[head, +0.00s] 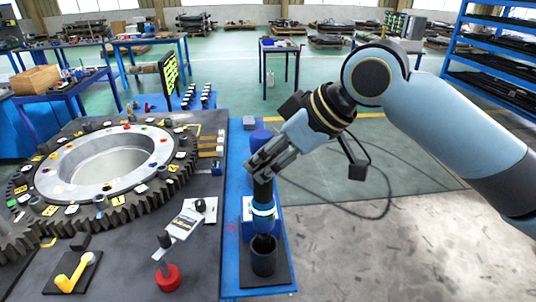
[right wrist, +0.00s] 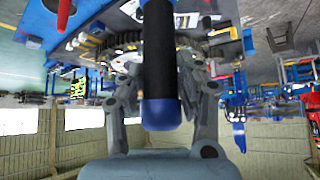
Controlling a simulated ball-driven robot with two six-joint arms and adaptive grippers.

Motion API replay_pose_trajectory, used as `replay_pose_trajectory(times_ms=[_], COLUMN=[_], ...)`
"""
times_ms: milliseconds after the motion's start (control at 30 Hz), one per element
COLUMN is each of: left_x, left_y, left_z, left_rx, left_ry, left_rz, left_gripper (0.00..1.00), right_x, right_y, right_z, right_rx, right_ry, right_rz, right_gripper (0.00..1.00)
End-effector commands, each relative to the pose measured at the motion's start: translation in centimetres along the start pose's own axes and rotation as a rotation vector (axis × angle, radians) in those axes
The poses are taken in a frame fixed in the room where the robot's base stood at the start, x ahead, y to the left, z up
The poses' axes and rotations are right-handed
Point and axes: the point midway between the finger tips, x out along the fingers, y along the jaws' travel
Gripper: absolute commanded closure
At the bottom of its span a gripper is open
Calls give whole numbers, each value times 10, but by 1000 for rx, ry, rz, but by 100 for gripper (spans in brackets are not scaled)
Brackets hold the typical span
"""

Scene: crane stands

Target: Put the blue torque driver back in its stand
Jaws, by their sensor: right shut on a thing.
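The blue torque driver (head: 262,190) stands roughly upright in the head view, with a blue cap on top, a dark body and a glowing pale ring low down. My right gripper (head: 262,167) is shut on its dark body below the cap. In the right wrist view the driver (right wrist: 159,55) shows its black grip and blue end between the two fingers of the gripper (right wrist: 160,80). The stand (head: 263,264) is a dark cup on a black plate, directly below the driver. The driver's lower end is at the cup's mouth; I cannot tell how deep. My left gripper is out of view.
The stand is on a narrow blue bench (head: 232,240). To the left, a dark table carries a large ring gear (head: 45,185), a red-based holder (head: 167,277) and a yellow-handled tool (head: 72,272). Open floor lies to the right.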

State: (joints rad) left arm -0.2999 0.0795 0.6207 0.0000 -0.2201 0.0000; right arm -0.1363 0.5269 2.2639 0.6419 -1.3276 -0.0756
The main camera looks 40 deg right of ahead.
Motion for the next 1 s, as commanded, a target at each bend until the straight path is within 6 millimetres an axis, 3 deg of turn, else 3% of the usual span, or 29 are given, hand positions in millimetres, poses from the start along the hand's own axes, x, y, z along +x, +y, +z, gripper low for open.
replay_pose_trajectory(times_ms=[467, 1000], left_x=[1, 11], left_y=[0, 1], left_z=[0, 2], left_rx=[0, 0], left_ry=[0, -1], left_rz=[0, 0], left_gripper=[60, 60], right_x=[0, 15], right_y=[0, 0], right_z=[-1, 11], right_rx=[-1, -1], right_ry=[5, 6], right_rz=[1, 1], right_gripper=[100, 100])
